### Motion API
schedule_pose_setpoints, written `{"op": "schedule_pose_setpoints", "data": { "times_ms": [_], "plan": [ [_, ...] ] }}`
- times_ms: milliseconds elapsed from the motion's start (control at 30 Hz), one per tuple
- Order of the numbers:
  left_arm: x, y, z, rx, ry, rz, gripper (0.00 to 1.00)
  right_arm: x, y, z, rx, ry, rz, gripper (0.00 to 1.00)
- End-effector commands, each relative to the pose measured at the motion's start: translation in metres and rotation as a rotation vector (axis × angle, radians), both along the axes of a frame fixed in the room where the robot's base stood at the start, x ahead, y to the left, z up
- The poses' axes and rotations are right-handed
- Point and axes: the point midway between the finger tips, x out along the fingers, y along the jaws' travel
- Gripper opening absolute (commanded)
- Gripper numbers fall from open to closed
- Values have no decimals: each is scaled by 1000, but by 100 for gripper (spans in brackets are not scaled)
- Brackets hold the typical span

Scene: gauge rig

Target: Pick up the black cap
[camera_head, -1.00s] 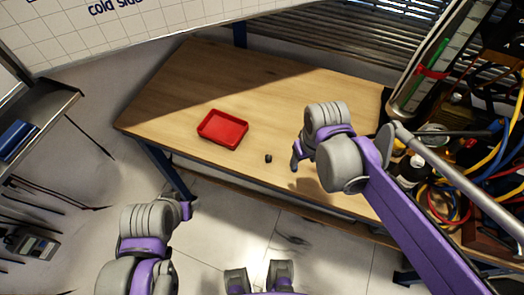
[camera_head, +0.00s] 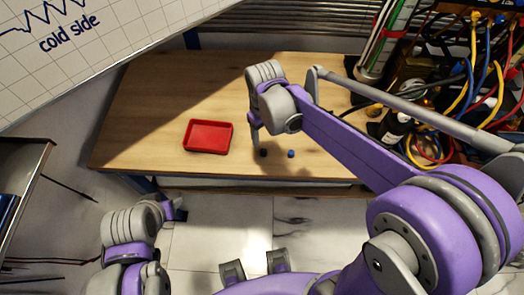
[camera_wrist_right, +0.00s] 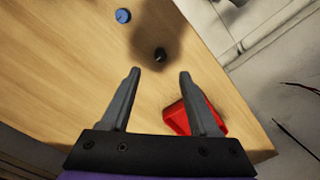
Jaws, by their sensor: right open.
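The small black cap (camera_head: 263,152) lies on the wooden table near its front edge, just under my right gripper (camera_head: 255,141). In the right wrist view the black cap (camera_wrist_right: 161,54) sits beyond and between the two fingertips, in a shadow. My right gripper (camera_wrist_right: 159,73) is open, with nothing between its fingers, apart from the cap. A blue cap (camera_head: 291,153) lies to the right of the black one; it also shows in the right wrist view (camera_wrist_right: 123,16). My left gripper (camera_head: 178,209) is low at the left, in front of the table; its jaws are unclear.
A red tray (camera_head: 208,136) stands on the table to the left of the caps; in the right wrist view it is partly behind a finger (camera_wrist_right: 177,118). Cables and bottles (camera_head: 395,125) crowd the right end. The table's left part is bare.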

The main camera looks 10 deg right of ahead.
Motion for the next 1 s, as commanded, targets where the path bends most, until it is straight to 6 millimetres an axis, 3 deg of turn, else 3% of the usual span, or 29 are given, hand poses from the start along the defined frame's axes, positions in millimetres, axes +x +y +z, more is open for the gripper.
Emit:
{"op": "schedule_pose_setpoints", "data": {
  "times_ms": [100, 367, 633, 933, 1000],
  "plan": [
    [-1, 0, -3, 0, 2, 0, 59, 0, 0, -21, 0, 0, 0, 62],
    [-1, 0, -4, 0, 2, 0, 59, 0, 0, -42, 0, -1, -1, 62],
    [-2, 0, -6, 0, 3, 0, 59, 0, 1, -80, 0, -1, -1, 62],
    [-2, 0, -6, 0, 3, 0, 59, -1, 0, -86, 0, -1, -1, 62],
    [-2, 0, -6, 0, 3, 0, 59, -1, 0, -86, 0, -1, -1, 51]
  ]
}}
